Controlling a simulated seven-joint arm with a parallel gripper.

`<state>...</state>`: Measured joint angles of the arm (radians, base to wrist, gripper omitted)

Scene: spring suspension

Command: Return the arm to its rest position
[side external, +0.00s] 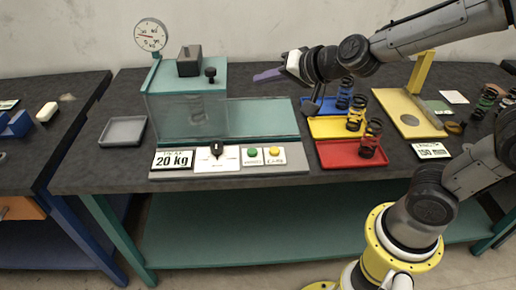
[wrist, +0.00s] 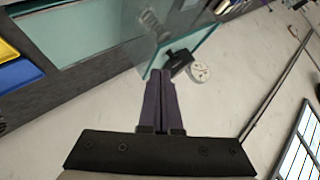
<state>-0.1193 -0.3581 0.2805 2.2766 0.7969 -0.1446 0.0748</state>
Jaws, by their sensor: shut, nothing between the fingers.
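My gripper (side external: 268,76) is in the air above the back of the teal bench in the side external view, right of the glass-walled press box (side external: 187,112). Its purple fingers point left and are shut with nothing between them. In the wrist view the shut fingers (wrist: 161,75) point up the picture toward the glass panel and the round dial. My arm reaches in from the right, over the coloured trays and clear of them.
Blue, yellow and red trays (side external: 337,154) hold dark coil springs. The dial gauge (side external: 150,35) stands at the back left. A yellow stand (side external: 408,112) is at the right. A "20 kg" display (side external: 173,160) and green and yellow buttons line the front. A grey tray (side external: 122,131) sits left.

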